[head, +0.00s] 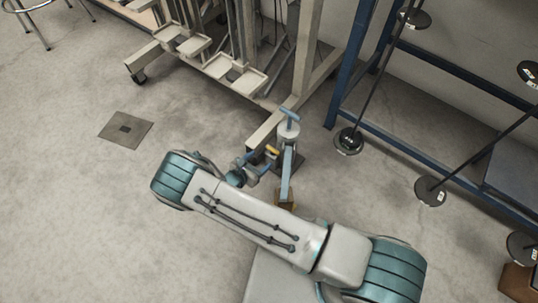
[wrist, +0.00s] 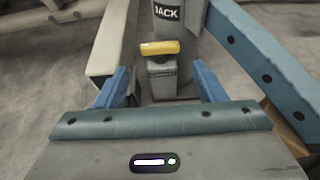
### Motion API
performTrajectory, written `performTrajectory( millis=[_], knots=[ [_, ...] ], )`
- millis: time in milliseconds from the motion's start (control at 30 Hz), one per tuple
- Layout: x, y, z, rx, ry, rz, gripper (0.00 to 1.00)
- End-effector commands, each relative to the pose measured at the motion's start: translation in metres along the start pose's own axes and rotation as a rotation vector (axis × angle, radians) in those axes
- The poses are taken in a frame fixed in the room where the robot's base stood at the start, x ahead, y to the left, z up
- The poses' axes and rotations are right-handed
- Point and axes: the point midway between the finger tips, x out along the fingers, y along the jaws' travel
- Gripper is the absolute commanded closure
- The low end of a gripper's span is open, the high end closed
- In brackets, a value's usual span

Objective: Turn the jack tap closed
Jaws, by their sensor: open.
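A blue bar (wrist: 262,52) with dark holes runs along the right of my gripper. A beige rack beam (wrist: 108,45) stands at the left. A blue weight rack (head: 400,135) with barbells is at the right. The floor at the left is mostly clear, with a square plate (head: 112,130).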

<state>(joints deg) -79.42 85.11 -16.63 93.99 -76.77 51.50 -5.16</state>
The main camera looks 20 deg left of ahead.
Motion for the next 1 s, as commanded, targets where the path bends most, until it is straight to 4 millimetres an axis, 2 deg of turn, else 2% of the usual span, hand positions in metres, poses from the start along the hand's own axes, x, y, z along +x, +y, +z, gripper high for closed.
performTrajectory(
  millis=[33,100,300,500,767,800,900,1000],
  knots=[
    [0.014,-0.001,-0.003,0.001,-0.002,-0.002,0.36],
    [0.028,0.0,-0.004,0.001,-0.001,-0.002,0.36],
    [0.059,-0.001,-0.003,0.0,-0.001,-0.002,0.36],
    [0.071,0.0,-0.001,0.0,0.0,0.0,0.36],
    [0.072,0.0,0.0,0.0,0.0,0.0,0.36],
    [0.072,0.0,0.0,0.0,0.0,0.0,0.42],
    [0.072,0.0,0.0,0.0,0.0,0.0,0.69],
    [0.071,0.0,0.0,0.001,0.0,-0.001,0.68]
  ],
)
